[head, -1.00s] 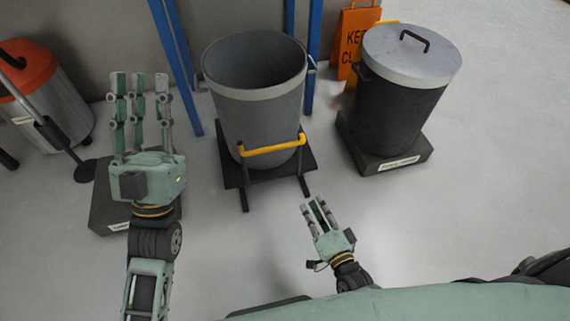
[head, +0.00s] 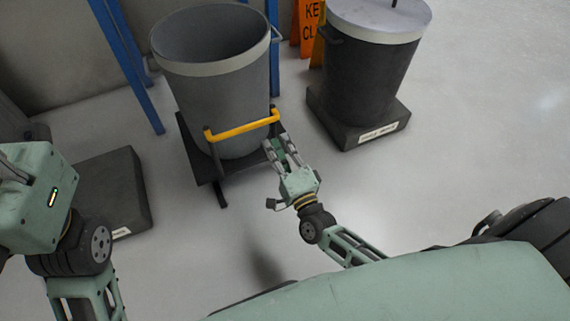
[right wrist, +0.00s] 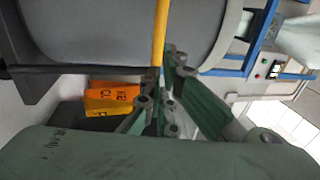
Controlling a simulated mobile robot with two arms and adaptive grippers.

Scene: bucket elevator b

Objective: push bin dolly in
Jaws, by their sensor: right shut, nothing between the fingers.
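The bin dolly is a dark low frame (head: 190,154) with a yellow push handle (head: 243,126) across its front. It carries a large grey open bin (head: 215,90) standing between blue posts. My right gripper (head: 276,150) is shut and empty, just below the right end of the handle in the head view. In the right wrist view the yellow handle (right wrist: 159,35) runs down to the fingertips; whether they touch it is unclear. My left gripper (head: 30,195) is at the left edge, its palm showing and its fingers cut off by the frame.
A dark lidded bin (head: 370,75) stands on a labelled base (head: 365,128) to the right. An orange caution sign (head: 308,28) is behind it. A dark empty base (head: 110,190) lies at the left. The blue posts (head: 137,75) flank the grey bin. Floor at the right is clear.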

